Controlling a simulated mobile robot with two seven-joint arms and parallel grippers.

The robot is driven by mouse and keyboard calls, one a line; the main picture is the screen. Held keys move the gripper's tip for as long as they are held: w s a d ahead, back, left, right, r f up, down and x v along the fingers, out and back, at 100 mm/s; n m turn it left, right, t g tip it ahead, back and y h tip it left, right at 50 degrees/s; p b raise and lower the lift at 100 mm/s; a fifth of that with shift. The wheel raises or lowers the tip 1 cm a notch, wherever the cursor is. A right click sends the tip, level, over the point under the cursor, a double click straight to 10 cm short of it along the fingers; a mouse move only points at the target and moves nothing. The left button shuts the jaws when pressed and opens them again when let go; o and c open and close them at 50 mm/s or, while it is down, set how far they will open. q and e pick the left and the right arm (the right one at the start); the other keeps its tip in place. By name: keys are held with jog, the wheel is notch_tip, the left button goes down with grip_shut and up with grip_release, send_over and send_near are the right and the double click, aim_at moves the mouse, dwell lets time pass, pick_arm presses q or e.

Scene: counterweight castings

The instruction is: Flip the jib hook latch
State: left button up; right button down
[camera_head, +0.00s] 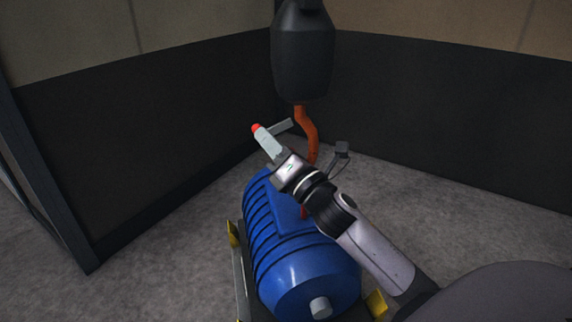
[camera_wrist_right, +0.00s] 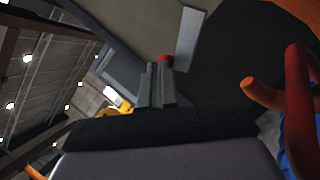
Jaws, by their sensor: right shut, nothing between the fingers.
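The jib hook (camera_head: 309,130) is orange and hangs under a black block; my right wrist hides much of its lower part. In the right wrist view, the hook's rounded tip (camera_wrist_right: 262,93) shows on the right. The latch (camera_head: 281,127) is a grey bar reaching left from the hook, with a red end (camera_head: 256,128). The latch bar (camera_wrist_right: 188,38) also shows in the right wrist view. My right gripper (camera_head: 261,136) is shut and empty, its fingertips at the red end; I cannot tell whether they touch. In the right wrist view, the fingertips (camera_wrist_right: 160,68) overlap the red end. My left gripper is out of view.
The black hook block (camera_head: 302,60) hangs above. A blue ribbed cylindrical casting (camera_head: 305,270) lies below my right wrist on a stand with yellow corners (camera_head: 233,234). Dark-and-tan wall panels (camera_head: 180,110) close in behind. Grey floor (camera_head: 160,260) is clear on the left.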

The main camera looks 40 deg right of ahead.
pick_arm(q)
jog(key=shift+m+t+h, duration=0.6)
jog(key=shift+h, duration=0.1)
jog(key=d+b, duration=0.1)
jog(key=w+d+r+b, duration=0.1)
jog(key=b, duration=0.1)
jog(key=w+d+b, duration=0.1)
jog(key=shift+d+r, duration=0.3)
pick_arm(e)
notch_tip(320, 180, up, 4)
jog(key=m+t+h, duration=0.1)
jog(key=m+h, duration=0.2)
jog(key=m, duration=0.2)
jog(key=m+t+h, duration=0.1)
jog(key=m+h, duration=0.3)
jog(key=m, duration=0.1)
jog(key=shift+f+m, duration=0.2)
jog(key=shift+m, duration=0.2)
